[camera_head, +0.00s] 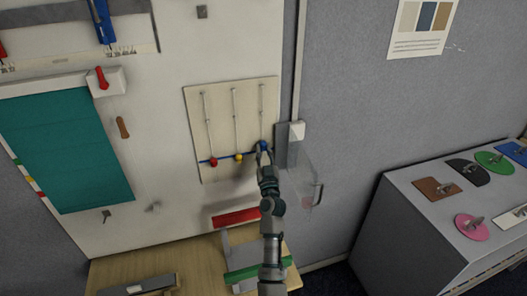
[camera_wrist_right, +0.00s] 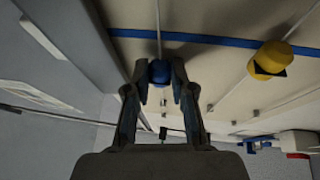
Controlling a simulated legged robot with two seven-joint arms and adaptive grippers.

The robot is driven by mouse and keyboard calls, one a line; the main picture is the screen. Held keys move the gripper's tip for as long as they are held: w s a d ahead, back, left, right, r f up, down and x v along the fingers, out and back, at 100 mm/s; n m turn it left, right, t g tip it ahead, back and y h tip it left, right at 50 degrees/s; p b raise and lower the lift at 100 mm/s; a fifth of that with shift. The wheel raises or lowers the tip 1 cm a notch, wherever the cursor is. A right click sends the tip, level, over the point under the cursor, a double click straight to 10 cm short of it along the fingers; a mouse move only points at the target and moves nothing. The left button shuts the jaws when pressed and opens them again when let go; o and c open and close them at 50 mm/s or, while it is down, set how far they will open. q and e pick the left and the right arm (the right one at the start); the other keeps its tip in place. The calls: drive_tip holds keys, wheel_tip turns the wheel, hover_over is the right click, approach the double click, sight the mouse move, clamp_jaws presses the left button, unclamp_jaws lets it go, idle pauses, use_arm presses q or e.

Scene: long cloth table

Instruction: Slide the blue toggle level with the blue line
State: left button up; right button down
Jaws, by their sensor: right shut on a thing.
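A pale board (camera_head: 222,120) on the wall has three upright slots with a blue line (camera_head: 226,160) across its lower part. The blue toggle (camera_wrist_right: 159,72) is in the right-hand slot, between the fingertips of my right gripper (camera_wrist_right: 160,80). In the head view my right gripper (camera_head: 263,150) covers most of that toggle. In the wrist view the toggle appears a little off the blue line, but its knob stands out from the board, so I cannot tell whether it is level. The red toggle (camera_head: 213,162) and yellow toggle (camera_head: 238,157) sit at the line. My left gripper is out of view.
A clear box with a handle (camera_head: 308,190) is just right of the board. A red block (camera_head: 236,217) and a green-edged stand (camera_head: 258,270) are below it.

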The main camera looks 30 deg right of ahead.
wheel_tip(320, 180, down, 4)
drive_tip(key=shift+r+b, duration=0.1)
drive_tip(key=shift+b, duration=0.75)
drive_tip(key=shift+r, duration=0.1)
drive_tip(key=c, duration=1)
unclamp_jaws()
drive_tip(key=shift+o, duration=0.2)
drive_tip(key=shift+s, duration=0.1)
approach(264, 159)
drive_tip(key=s+a+r, duration=0.2)
drive_tip(key=s+a, duration=0.1)
drive_tip(key=s, duration=0.1)
drive_tip(key=shift+s, duration=0.4)
